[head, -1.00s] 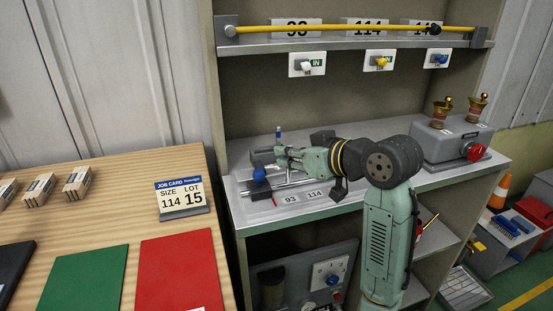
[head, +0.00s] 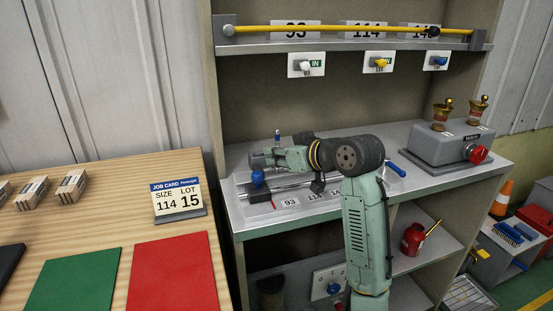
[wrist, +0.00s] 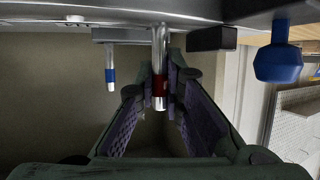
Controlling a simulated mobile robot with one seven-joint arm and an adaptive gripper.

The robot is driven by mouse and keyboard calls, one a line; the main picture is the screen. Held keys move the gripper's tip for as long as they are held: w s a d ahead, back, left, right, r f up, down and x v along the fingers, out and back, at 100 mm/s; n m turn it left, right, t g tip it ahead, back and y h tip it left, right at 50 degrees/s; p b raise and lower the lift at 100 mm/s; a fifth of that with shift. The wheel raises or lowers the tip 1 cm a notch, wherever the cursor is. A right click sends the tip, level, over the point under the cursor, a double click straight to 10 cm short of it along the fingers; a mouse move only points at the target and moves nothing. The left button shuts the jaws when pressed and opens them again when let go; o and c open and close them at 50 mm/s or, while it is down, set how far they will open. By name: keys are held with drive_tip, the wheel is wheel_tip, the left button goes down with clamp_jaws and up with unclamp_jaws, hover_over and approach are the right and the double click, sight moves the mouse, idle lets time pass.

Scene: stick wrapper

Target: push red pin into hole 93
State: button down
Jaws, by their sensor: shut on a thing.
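The red pin (wrist: 159,85), a metal rod with a red band, stands between my fingers in the wrist view. My gripper (wrist: 161,92) is shut on it near the band; the gripper (head: 262,160) also shows over the back left of the fixture in the head view, where it hides the pin. The pin's far end meets the fixture, but I cannot tell which hole it is at or how deep it sits. The fixture's 93 label (head: 290,202) lies on its front edge, with 114 and a partly covered third label to the right.
A blue-banded pin (head: 278,137) stands behind my gripper and also shows in the wrist view (wrist: 110,72). A blue knob (head: 257,178) is at the fixture's left front. A grey box with a red knob (head: 478,155) stands at the shelf's right. A yellow bar (head: 350,30) runs above.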

drive_tip(key=shift+f, duration=0.1)
drive_tip(key=c, duration=1.7)
unclamp_jaws()
drive_tip(key=shift+s+d+r, duration=0.1)
drive_tip(key=shift+r, duration=0.1)
drive_tip(key=b+v, duration=0.2)
drive_tip(key=v, duration=0.9)
drive_tip(key=shift+s+d, duration=0.2)
drive_tip(key=shift+s, duration=0.1)
drive_tip(key=shift+r, duration=0.1)
